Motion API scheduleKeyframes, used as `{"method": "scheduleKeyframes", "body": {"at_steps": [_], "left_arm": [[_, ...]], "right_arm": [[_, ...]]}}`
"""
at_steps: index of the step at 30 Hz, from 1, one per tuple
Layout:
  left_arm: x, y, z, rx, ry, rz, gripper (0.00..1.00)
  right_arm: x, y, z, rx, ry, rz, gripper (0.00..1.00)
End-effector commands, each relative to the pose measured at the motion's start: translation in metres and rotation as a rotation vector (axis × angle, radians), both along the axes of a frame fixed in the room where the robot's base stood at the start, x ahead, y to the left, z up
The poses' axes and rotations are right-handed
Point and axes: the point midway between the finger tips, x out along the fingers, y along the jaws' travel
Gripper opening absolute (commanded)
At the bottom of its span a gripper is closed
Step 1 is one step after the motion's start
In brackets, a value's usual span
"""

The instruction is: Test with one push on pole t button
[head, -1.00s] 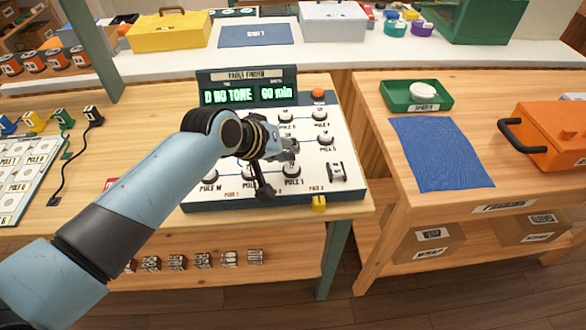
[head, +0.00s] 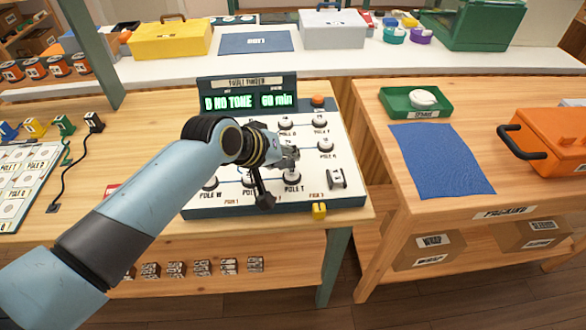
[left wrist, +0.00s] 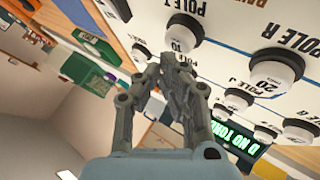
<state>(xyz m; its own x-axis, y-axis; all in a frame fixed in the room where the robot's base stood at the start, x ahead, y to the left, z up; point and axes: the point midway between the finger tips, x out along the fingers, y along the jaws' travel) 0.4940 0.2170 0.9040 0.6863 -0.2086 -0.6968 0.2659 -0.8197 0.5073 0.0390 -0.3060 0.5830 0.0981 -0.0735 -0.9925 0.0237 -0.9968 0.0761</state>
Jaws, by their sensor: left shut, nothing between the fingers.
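The pole T button (head: 293,178) is a white round knob with a dark base on the fault finder panel (head: 225,205). In the left wrist view the pole T button (left wrist: 184,33) is just beyond my left fingertips. My left gripper (head: 293,155) is shut and empty, above the panel close to the pole T button. It also shows in the left wrist view (left wrist: 178,65). A small gap seems to lie between fingertips and button; contact cannot be told. The panel's display (head: 250,102) reads "NO TONE" and "60 min" in green. My right gripper is out of view.
Other pole buttons, such as pole R (left wrist: 276,70) and pole J (left wrist: 238,98), sit close around. An orange button (head: 318,101) is beside the display. A blue cloth (head: 440,158) lies on the right table.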

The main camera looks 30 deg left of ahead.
Motion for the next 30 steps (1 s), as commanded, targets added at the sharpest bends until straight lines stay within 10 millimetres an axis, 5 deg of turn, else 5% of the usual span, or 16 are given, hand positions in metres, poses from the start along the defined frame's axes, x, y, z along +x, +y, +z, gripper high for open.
{"method": "scheduleKeyframes", "body": {"at_steps": [30], "left_arm": [[-0.0001, 0.0000, -0.0094, 0.000, 0.000, 0.000, 0.00]], "right_arm": [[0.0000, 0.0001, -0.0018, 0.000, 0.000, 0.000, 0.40]]}}
